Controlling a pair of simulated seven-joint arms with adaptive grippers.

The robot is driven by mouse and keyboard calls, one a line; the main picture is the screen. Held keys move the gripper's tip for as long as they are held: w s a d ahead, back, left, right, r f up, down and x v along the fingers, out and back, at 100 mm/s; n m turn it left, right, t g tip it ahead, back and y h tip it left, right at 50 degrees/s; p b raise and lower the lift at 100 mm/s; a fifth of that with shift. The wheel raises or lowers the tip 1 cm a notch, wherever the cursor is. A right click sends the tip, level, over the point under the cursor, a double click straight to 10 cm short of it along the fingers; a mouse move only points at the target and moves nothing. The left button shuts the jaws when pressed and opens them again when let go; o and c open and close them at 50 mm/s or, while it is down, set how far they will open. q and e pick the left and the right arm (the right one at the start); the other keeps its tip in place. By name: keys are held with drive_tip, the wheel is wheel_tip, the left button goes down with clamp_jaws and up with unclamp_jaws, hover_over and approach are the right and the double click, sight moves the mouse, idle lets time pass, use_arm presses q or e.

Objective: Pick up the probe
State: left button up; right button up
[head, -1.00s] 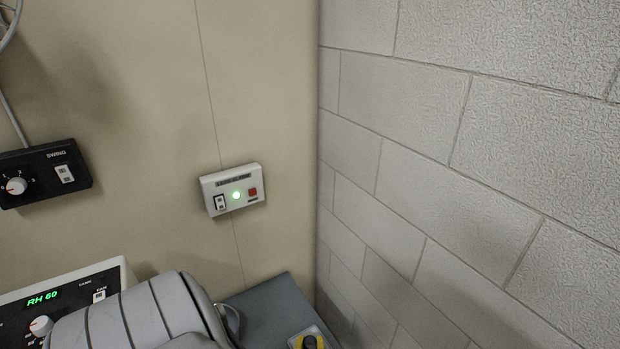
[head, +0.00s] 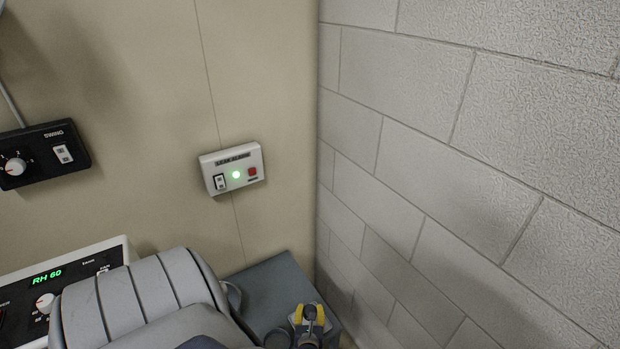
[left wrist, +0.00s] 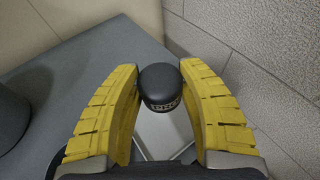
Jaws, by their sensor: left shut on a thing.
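The probe (left wrist: 161,86), a dark, rounded cap with a small light-lettered label on its side, stands between the yellow fingers of my left gripper (left wrist: 160,100) in the left wrist view. The left gripper is shut on it. In the head view the left gripper (head: 310,312) is small at the bottom edge, with the dark probe (head: 311,313) between its yellow fingertips. The probe's lower part is hidden in the left wrist view. My right gripper is in neither view.
A grey cabinet top (head: 265,283) lies under the gripper, against a beige wall. A block wall (head: 460,150) rises close on the right. The leak alarm box (head: 232,168), swing control (head: 42,155) and RH 60 panel (head: 62,285) sit to the left.

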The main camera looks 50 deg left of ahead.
use_arm(q)
wheel_tip(320, 180, up, 14)
drive_tip(key=w+d+r+m+t+h, duration=0.1)
drive_tip(key=w+d+r, duration=0.3)
drive_tip(key=w+r, duration=0.45)
drive_tip(key=w+d+r+m+t+h, duration=0.1)
drive_tip(key=w+d+r, duration=0.35)
drive_tip(key=r, duration=0.75)
drive_tip(key=d+r+m+t+h, duration=0.3)
drive_tip(key=d+r+m+h, duration=0.5)
drive_tip(key=d+r, duration=0.8)
drive_tip(key=w+a+f+n+g+y, duration=0.1)
drive_tip(key=w+a+f+n+y, duration=0.25)
drive_tip(key=a+f, duration=0.4)
drive_tip(key=n+g+y, duration=0.4)
drive_tip(key=n+y, duration=0.3)
hover_over(309, 309)
wheel_tip(309, 309, down, 28)
drive_tip(key=shift+d+f, duration=0.2)
drive_tip(key=shift+m+h, duration=0.25)
